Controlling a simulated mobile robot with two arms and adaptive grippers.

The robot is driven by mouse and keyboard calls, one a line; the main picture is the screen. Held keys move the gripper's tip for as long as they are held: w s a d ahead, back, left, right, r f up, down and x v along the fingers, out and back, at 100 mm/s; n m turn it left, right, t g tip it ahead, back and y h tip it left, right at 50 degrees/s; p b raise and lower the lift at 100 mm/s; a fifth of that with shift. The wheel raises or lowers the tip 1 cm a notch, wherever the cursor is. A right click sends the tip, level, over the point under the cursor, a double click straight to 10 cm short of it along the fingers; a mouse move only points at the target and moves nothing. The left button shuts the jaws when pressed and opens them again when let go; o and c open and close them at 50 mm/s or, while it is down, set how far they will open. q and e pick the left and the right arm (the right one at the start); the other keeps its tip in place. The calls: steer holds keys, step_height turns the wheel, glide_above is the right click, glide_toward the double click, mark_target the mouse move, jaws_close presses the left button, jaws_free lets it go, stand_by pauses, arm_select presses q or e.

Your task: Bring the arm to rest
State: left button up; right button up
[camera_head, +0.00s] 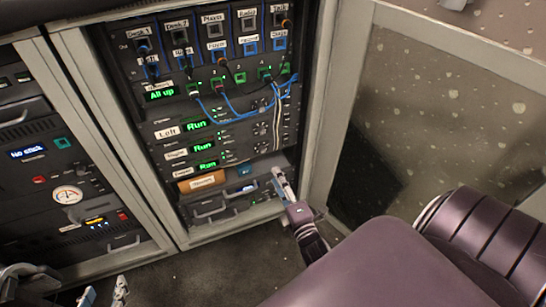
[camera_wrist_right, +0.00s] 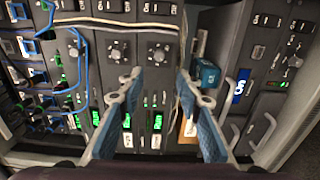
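My right arm (camera_head: 310,235) reaches in from the lower right in the head view. Its gripper (camera_head: 281,181) is in front of the lower right of the middle rack. In the right wrist view the two blue-padded fingers (camera_wrist_right: 157,80) stand well apart with nothing between them. The rack's knobs and green displays show beyond them; I cannot tell whether a finger touches the rack. My left gripper (camera_head: 104,292) shows at the bottom left edge of the head view, its fingertips apart and nothing seen between them.
The middle rack has labelled switches, blue patch cables (camera_head: 235,112), an "All up" display (camera_head: 159,94) and several "Run" displays. A shelf below holds a brown labelled box (camera_head: 202,181) and a small blue box (camera_head: 245,170). A left rack reads "No stick" (camera_head: 27,152). A speckled panel (camera_head: 440,110) stands right.

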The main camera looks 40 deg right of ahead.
steer(key=shift+s+a, duration=0.1)
steer(key=shift+s, duration=0.25)
stand_by(0.3)
